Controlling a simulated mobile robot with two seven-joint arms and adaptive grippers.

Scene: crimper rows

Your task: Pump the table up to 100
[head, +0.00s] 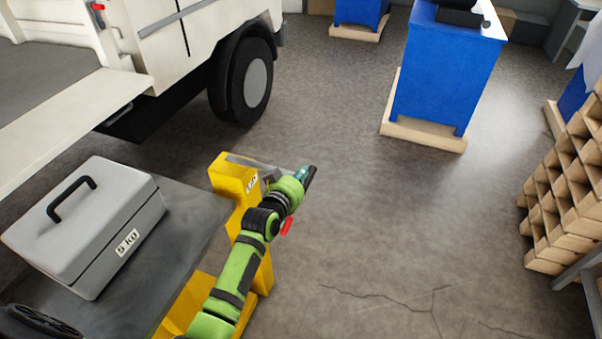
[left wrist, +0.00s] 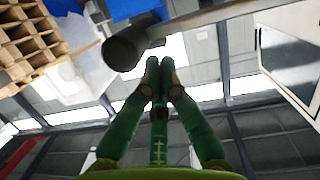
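The yellow lift table has a grey platform (head: 185,240) and a yellow post (head: 235,180) at its right end. A grey toolbox (head: 85,220) with a black handle and a weight label sits on the platform. A grey pump lever (head: 262,161) runs right from the post top to a dark end. My left gripper (head: 303,174) is at that end. In the left wrist view its green fingers (left wrist: 159,66) have their tips together, close to the lever's dark grip (left wrist: 124,52); contact is unclear. The post's small label is partly covered and unreadable. My right gripper is out of view.
A white truck (head: 190,40) with a dark wheel stands behind the table. Blue cabinets (head: 445,75) on pallets stand at the back. Stacked wooden crates (head: 570,190) stand at the right. The cracked floor (head: 400,240) right of the table is clear. A small red piece (head: 287,226) shows beside my left wrist.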

